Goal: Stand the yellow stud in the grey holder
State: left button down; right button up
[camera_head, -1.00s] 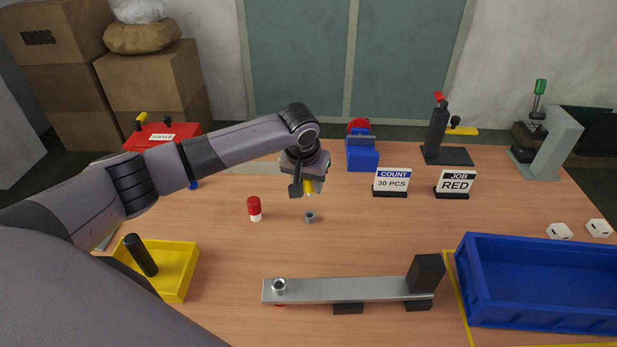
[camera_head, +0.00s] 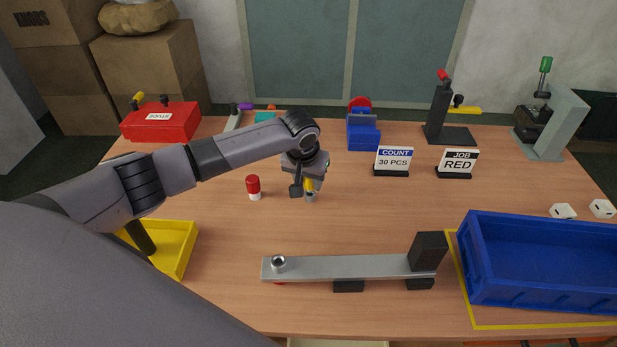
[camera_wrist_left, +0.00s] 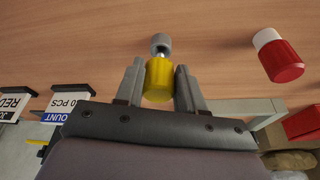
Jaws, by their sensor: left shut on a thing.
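My left gripper (camera_head: 309,187) is shut on the yellow stud (camera_head: 309,184), and the stud points down between its fingers. In the left wrist view the yellow stud (camera_wrist_left: 159,80) sits between the two grey fingertips. The small grey holder (camera_head: 311,197) stands on the table directly below the stud. The holder also shows in the left wrist view (camera_wrist_left: 160,42), just beyond the stud's end and in line with it. Whether the stud's lower end touches or enters the holder I cannot tell. My right gripper is not in view.
A red-and-white stud (camera_head: 253,187) stands left of the holder. A grey bar (camera_head: 340,267) with a metal ring (camera_head: 279,263) lies in front. A yellow tray (camera_head: 178,245) is at left, a blue bin (camera_head: 540,290) at right. Signs (camera_head: 393,160) stand behind. Table around the holder is clear.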

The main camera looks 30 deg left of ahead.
pick_arm(q)
jog(key=m+p, duration=0.1)
jog(key=m, duration=0.1)
jog(key=shift+m+h, duration=0.3)
jog(key=shift+h, duration=0.1)
jog(key=m, duration=0.2)
jog(key=shift+m+h+p, duration=0.3)
jog(key=shift+h, duration=0.1)
jog(key=m, duration=0.2)
jog(key=shift+m+h, duration=0.3)
jog(key=shift+f+m+g+h+b, duration=0.1)
jog(key=shift+m+g+h+b, duration=0.4)
jog(key=shift+m, duration=0.6)
jog(key=shift+m+b, duration=0.85)
jog(key=shift+m, duration=0.75)
jog(key=shift+m+g+h+b, duration=0.4)
jog(key=shift+m+g+b, duration=0.5)
jog(key=shift+m+b, duration=1)
jog(key=shift+m+p, duration=0.4)
jog(key=shift+m, duration=0.1)
jog(key=shift+w+a+b, duration=0.25)
jog(key=shift+a+b, duration=0.1)
jog(key=shift+b, duration=0.05)
